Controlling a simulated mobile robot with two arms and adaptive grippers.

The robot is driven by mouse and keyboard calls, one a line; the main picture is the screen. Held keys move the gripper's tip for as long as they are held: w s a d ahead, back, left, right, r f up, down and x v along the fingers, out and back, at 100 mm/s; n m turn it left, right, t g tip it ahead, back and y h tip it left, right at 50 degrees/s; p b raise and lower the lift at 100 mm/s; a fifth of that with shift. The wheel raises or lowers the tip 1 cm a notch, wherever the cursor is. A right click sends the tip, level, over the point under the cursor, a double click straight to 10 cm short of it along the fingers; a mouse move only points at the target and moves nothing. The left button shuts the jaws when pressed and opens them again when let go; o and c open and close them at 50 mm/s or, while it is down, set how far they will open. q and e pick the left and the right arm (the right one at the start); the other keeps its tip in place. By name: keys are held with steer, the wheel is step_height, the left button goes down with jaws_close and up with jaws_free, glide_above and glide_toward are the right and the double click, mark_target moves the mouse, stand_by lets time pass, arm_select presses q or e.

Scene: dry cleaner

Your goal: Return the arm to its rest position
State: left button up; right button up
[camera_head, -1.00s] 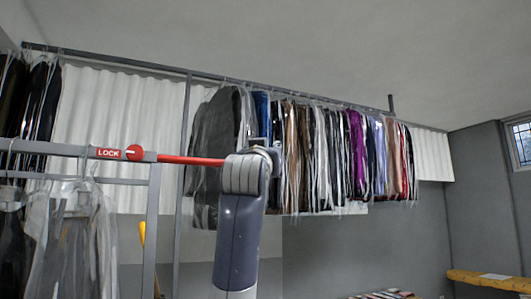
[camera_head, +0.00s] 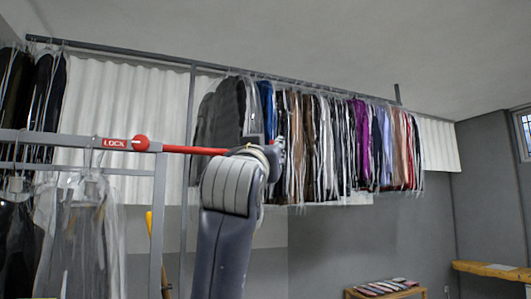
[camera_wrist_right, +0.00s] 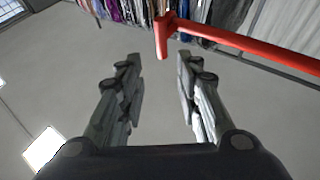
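My right arm rises from the bottom middle of the head view, its grey wrist in front of the far end of the red lever. The gripper is mostly hidden behind that wrist there. In the right wrist view my right gripper (camera_wrist_right: 157,75) is open, its two fingers wide apart with nothing between them. The red lever (camera_head: 190,149) runs right from a round red knob beside the LOCK label (camera_head: 115,143). It also shows in the right wrist view (camera_wrist_right: 235,39), its bent end just beyond the fingertips, apart from them. My left gripper is not in view.
A grey metal rack (camera_head: 70,139) with bagged garments (camera_head: 80,230) stands at the left. A long row of clothes (camera_head: 330,145) hangs from a high rail behind the arm. A wooden table (camera_head: 415,292) and a shelf (camera_head: 490,270) are at the lower right.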

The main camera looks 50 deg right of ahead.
steer(key=shift+v, duration=1.15)
